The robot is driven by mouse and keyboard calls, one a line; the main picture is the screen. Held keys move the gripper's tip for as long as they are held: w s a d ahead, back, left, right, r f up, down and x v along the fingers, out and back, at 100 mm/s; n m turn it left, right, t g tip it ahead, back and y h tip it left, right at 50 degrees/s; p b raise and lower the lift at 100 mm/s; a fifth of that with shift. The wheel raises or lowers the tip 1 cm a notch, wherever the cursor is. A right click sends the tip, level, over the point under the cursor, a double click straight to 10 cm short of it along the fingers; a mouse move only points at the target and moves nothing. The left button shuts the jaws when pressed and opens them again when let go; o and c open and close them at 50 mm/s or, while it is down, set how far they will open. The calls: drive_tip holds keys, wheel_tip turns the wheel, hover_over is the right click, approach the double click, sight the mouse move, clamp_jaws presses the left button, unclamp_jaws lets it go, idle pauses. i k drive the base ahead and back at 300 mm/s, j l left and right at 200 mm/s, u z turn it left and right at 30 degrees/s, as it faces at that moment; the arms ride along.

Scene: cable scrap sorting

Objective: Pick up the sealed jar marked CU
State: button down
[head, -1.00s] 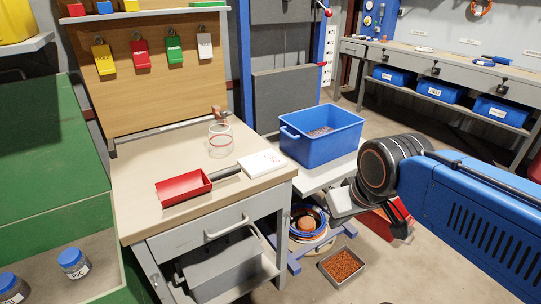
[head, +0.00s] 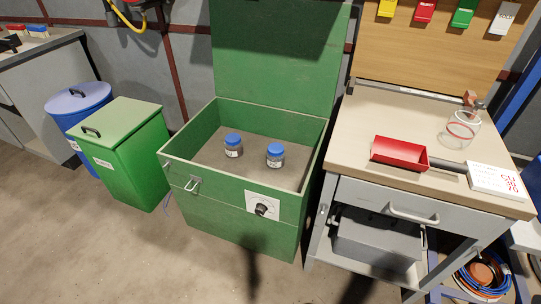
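Two small jars with blue lids stand upright inside the open green chest (head: 180,178). The left jar (head: 234,147) is near the chest's middle and the right jar (head: 275,156) is closer to its right wall. Both have grey contents and white labels, too small here to read surely, so I cannot tell which is marked CU. A clear glass jar (head: 461,130) with a red band stands on the workbench at the right. My gripper is not in view.
The chest's green lid (head: 275,50) stands raised behind it. The workbench (head: 385,110) holds a red scoop (head: 400,153) and a white card with red writing (head: 499,181). A green bin (head: 122,150) and a blue drum (head: 78,103) stand left. The front floor is clear.

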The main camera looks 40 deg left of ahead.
sight(233, 147)
drive_tip(key=u, duration=1.55)
